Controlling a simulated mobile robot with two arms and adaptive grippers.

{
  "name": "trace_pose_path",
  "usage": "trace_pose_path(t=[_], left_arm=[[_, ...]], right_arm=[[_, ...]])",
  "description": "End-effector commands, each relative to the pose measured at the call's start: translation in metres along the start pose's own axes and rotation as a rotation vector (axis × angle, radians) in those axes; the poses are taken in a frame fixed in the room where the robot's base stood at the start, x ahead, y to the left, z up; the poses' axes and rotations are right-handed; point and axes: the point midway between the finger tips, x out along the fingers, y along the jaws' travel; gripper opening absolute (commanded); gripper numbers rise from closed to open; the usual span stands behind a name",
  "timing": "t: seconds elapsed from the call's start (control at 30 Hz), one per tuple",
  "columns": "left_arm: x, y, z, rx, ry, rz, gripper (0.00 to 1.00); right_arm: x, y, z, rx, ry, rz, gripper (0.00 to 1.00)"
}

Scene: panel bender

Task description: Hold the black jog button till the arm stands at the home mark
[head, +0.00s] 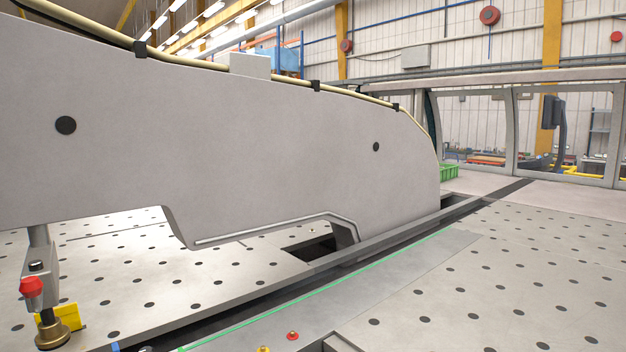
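The large pale grey machine arm (290,140) spans the head view from the left edge to the middle right. Its lower tip (345,232) ends just above the dark slot in the table. I cannot make out a black jog button for certain. A small black cap (37,266) sits on a grey block at the lower left, above a red knob (32,290). I cannot identify the home mark; a small blue mark (115,347) shows at the bottom edge beside the slot. Neither of my grippers is in view.
The perforated table (520,270) is clear on the right. A green line (330,276) runs along the slot. A red button (292,335) and a yellow one (263,349) are at the bottom edge. A yellow block (68,317) and brass foot (52,334) stand lower left.

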Motion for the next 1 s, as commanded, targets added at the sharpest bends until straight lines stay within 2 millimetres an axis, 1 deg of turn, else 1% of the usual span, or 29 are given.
trace_pose_path(t=[0.03, 0.23, 1.0], left_arm=[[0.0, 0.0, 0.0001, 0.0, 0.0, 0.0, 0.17], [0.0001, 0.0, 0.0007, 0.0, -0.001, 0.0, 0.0], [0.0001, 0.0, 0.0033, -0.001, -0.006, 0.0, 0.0]], right_arm=[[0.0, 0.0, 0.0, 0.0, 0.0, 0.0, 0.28], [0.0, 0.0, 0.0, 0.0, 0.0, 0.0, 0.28], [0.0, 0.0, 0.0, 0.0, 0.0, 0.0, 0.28]])
